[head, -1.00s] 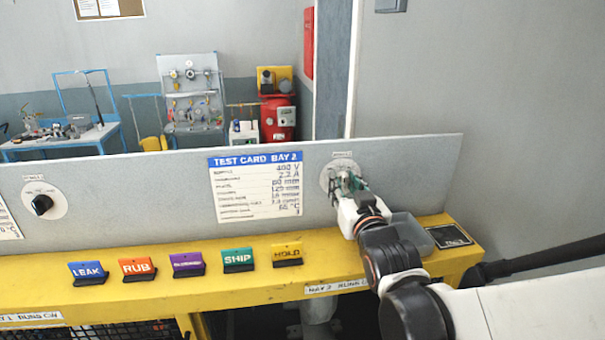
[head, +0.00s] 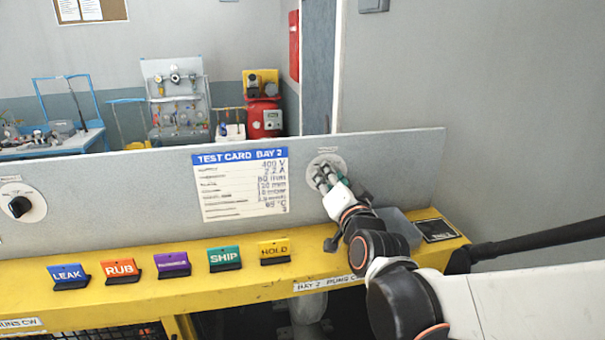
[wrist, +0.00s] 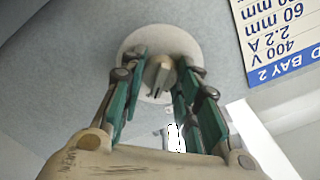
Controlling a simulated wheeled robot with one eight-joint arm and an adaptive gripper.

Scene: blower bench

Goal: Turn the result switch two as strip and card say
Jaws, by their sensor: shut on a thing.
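The round white switch plate (head: 340,163) is on the grey panel, right of the test card (head: 240,190). My gripper (head: 324,176) is at this plate and hides most of its knob. In the wrist view the grey knob (wrist: 158,78) sits between the green fingers of my gripper (wrist: 158,70), which are closed on it, in front of the white plate (wrist: 160,36). The card is headed TEST CARD BAY 2 and lists 400 V, 2.2 A and 60 mm; its lower lines are small. The strip (head: 325,285) on the yellow bench front reads BAY 2 RUNS C, its end hidden by my arm.
A second black knob (head: 20,207) is on the panel at far left.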

